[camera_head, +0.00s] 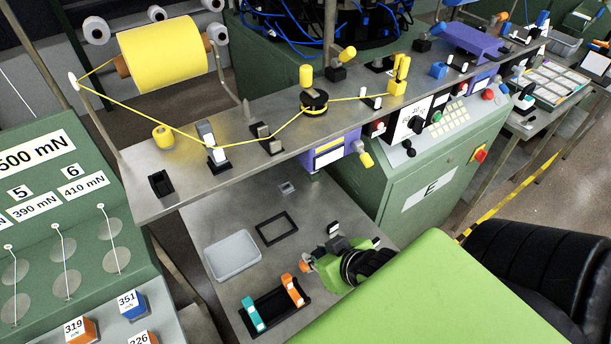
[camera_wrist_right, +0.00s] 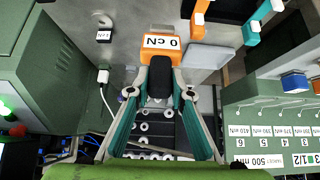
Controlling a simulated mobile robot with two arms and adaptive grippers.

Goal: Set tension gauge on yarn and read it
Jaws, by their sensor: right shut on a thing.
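My right gripper (camera_head: 322,260) is low over the lower metal shelf in the head view, partly hidden by my green arm. Only a bit of orange (camera_head: 306,267) shows at the fingers in the head view. The yellow yarn (camera_head: 135,108) runs from its cone (camera_head: 163,54) through several guides on the upper shelf, past a black wheel (camera_head: 314,102). The gauge is apart from the yarn. My left gripper is out of view.
A grey tray (camera_head: 232,277), an empty black frame (camera_head: 276,228) and a black rack with teal and orange pieces (camera_head: 275,311) lie on the lower shelf. A green board with mN labels (camera_head: 60,235) stands at left. The green machine cabinet (camera_head: 435,175) is at right.

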